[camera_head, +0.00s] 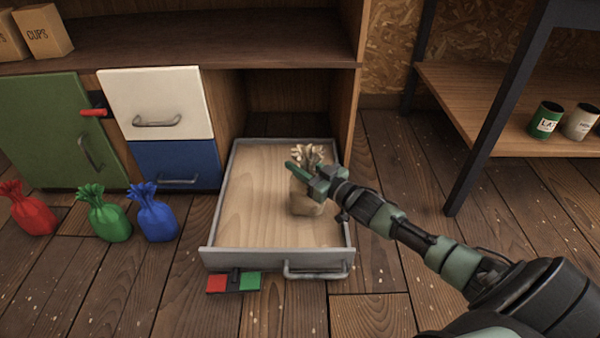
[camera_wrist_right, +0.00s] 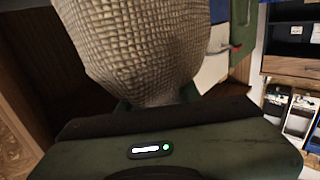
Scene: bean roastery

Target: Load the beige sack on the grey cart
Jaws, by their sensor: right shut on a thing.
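The beige sack (camera_head: 306,203) shows over the open grey-fronted drawer (camera_head: 240,258), with its gathered top upward. My right gripper (camera_head: 318,180) is shut on the sack near its neck. In the right wrist view the sack's woven cloth (camera_wrist_right: 150,45) fills the upper middle, close above the gripper body. I cannot tell whether the sack's bottom touches the drawer's wooden floor. I see no grey cart in these views. My left gripper is out of view.
A red sack (camera_head: 32,210), a green sack (camera_head: 106,215) and a blue sack (camera_head: 153,213) stand on the floor at left. A shelf (camera_head: 495,110) with tins is at right. A small red and green piece (camera_head: 234,282) lies before the drawer.

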